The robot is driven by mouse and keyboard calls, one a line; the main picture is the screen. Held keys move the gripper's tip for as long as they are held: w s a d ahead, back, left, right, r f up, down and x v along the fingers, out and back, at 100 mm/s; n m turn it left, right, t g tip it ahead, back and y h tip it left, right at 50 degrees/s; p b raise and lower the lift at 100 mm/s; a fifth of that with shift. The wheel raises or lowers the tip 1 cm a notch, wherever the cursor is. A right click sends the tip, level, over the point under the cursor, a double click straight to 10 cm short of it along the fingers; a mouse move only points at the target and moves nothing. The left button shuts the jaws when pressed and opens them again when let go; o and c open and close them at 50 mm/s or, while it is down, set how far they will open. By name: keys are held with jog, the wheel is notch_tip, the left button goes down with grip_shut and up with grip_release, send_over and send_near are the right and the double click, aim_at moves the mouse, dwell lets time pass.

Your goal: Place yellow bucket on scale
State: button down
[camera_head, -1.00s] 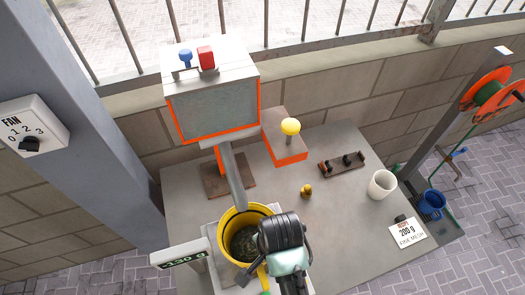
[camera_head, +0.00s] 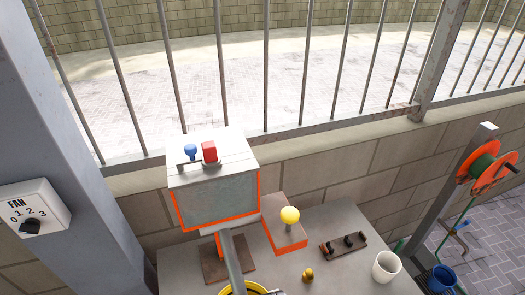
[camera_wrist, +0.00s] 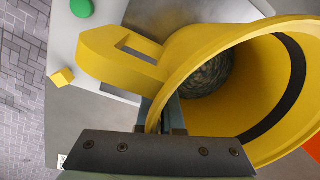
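The yellow bucket (camera_wrist: 215,45) fills much of the wrist view, its mouth facing the camera, with dark grainy material inside. Its yellow handle sticks out to the left. My gripper (camera_wrist: 172,112) has its fingers close together at the bucket's rim, with the wall appearing pinched between them. In the head view only the bucket's rim (camera_head: 245,288) shows at the bottom edge, under a grey chute. The scale's display is out of view. A pale slab with a green button (camera_wrist: 82,8) lies beside the bucket in the wrist view; I cannot tell if it is the scale.
A box machine (camera_head: 215,195) with red and blue controls stands at the back of the table. An orange-sided block with a yellow knob (camera_head: 289,216), a small brass weight (camera_head: 308,275), a dark rack (camera_head: 343,245) and a white cup (camera_head: 386,267) stand right of the chute.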

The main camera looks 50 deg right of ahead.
jog(key=c, duration=1.1)
grip_release()
jog(key=r, duration=0.8)
jog(key=s+r, duration=0.1)
jog(key=r, duration=0.3)
jog(key=shift+a+r, duration=0.1)
